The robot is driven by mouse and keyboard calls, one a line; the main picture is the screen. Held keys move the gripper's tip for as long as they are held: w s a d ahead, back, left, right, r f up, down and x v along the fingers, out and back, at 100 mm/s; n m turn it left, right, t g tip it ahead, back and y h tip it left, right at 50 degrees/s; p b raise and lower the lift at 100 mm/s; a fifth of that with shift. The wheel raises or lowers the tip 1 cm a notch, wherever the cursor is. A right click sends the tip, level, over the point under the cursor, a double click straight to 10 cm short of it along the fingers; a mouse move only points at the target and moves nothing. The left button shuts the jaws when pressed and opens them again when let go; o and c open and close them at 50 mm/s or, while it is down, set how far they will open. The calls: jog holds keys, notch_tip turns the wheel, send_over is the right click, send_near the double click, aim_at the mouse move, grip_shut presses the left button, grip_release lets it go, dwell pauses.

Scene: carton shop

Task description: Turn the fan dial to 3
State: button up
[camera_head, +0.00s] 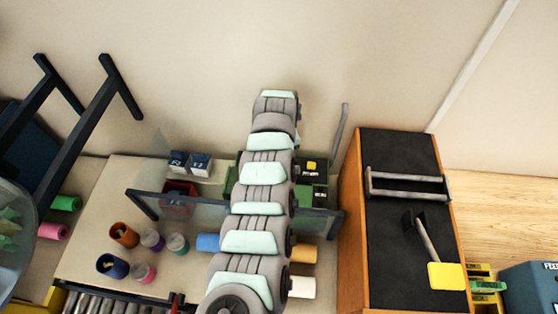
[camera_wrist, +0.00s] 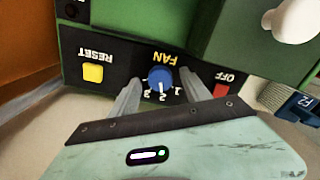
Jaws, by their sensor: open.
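The blue fan dial (camera_wrist: 160,79) sits on a black control panel on a green machine, under an upside-down FAN label in the wrist view. Small numbers 1, 2 and 3 lie around the dial's lower side. A pale mark on the dial points roughly downward, seemingly near 2. My gripper (camera_wrist: 159,88) is open, with one finger to the left of the dial and one to the right. I cannot tell whether either finger touches it. In the head view the dial and gripper are hidden behind my arm.
A yellow RESET button (camera_wrist: 93,73) lies left of the dial, and a red OFF button (camera_wrist: 221,89) lies right. A pale knob (camera_wrist: 291,20) sticks out at the upper right.

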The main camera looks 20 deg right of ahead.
jog(key=shift+f, duration=0.2)
jog(key=shift+c, duration=0.2)
grip_shut()
dwell(0.4)
